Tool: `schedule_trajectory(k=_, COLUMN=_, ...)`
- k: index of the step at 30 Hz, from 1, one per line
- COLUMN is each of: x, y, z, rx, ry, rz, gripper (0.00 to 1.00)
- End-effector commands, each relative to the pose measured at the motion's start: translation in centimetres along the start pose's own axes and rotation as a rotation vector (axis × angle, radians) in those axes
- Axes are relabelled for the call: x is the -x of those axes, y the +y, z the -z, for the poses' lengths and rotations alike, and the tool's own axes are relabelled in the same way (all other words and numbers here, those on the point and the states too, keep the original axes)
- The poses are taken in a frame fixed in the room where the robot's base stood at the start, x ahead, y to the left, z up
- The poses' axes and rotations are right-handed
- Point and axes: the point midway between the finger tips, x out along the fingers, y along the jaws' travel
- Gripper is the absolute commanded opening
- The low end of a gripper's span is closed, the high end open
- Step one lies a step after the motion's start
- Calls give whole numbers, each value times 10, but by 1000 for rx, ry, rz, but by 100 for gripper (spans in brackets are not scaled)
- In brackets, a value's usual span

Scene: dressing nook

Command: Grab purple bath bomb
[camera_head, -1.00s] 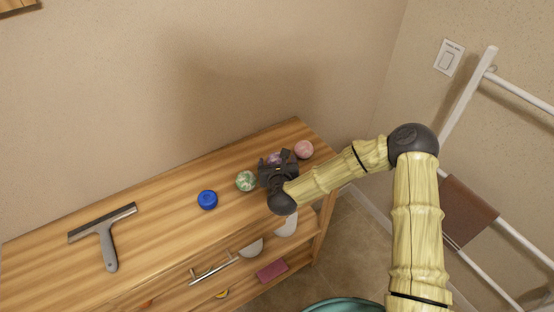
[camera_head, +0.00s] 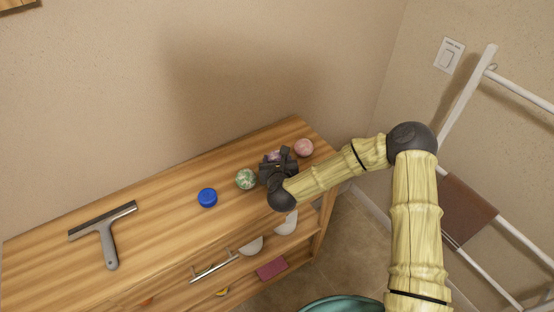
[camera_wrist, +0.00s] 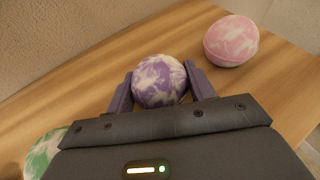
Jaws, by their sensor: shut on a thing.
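The purple bath bomb, a purple and white marbled ball (camera_wrist: 159,81), sits between the two fingers of my gripper (camera_wrist: 160,88) in the wrist view. Both fingers touch its sides, and the gripper is shut on it. In the head view my gripper (camera_head: 277,160) is over the right part of the wooden dresser top (camera_head: 150,225), and it hides most of the purple ball. I cannot tell whether the ball still touches the wood.
A pink bath bomb (camera_head: 304,148) lies just right of my gripper. A green bath bomb (camera_head: 246,179) lies just left of it. A blue round item (camera_head: 207,198) and a squeegee (camera_head: 106,238) lie further left. A wall stands behind the dresser, and a white rack (camera_head: 468,100) is at right.

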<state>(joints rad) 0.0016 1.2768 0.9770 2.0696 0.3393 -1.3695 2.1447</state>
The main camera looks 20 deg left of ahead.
Motion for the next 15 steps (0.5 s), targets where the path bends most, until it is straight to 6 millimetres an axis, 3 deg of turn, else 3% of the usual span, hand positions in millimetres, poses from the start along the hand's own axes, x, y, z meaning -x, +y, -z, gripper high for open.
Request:
schedule_trajectory(k=8, x=3, y=-1, z=-10, rx=-1, ry=-3, rz=1, gripper=28)
schedule_trajectory(k=15, x=19, y=-3, z=-48, rx=0, ry=-6, rz=0, gripper=28)
